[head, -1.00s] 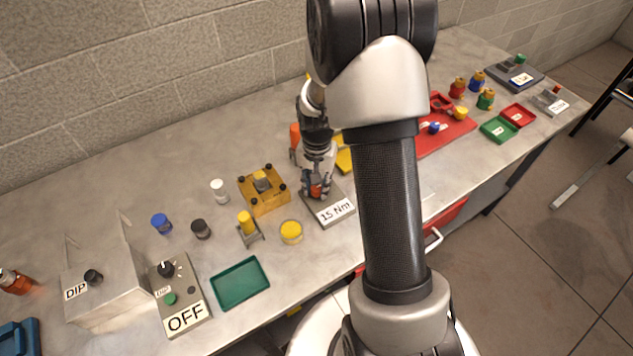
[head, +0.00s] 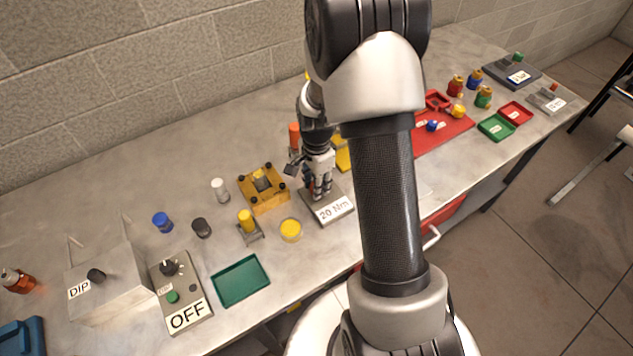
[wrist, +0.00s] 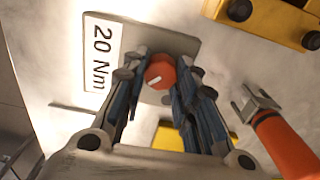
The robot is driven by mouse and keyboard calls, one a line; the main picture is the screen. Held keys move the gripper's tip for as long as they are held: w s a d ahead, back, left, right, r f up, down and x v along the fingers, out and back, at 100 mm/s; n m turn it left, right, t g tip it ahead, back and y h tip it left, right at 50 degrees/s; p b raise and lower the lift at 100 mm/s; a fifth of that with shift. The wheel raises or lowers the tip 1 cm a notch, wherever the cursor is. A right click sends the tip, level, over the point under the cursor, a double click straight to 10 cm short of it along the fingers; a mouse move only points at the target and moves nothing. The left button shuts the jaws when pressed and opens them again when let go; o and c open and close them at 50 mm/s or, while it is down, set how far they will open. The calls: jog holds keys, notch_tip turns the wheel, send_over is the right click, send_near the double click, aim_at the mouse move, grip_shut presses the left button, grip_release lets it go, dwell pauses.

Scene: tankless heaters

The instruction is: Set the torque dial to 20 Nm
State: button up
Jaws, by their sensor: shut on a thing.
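The torque dial (wrist: 158,74) is a red-orange round knob with a white mark on a grey plate (wrist: 180,42). The plate's label (wrist: 101,50) reads 20 Nm in the wrist view, and the label also reads 20 Nm in the head view (head: 334,208). My gripper (wrist: 163,63) points down over the plate, with one finger on each side of the dial, shut on it. In the head view my gripper (head: 320,192) hides the dial.
An orange-handled tool (wrist: 285,145) stands close beside my gripper. A yellow fixture with black knobs (head: 265,199) is to the left. A yellow round piece (head: 290,230) and a green tray (head: 240,281) lie nearer the front edge. A red mat (head: 455,131) is to the right.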

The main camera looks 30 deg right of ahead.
dwell(0.4)
jog(key=o, duration=1)
jog(key=shift+o, duration=0.2)
notch_tip(320, 180, up, 12)
dwell(0.4)
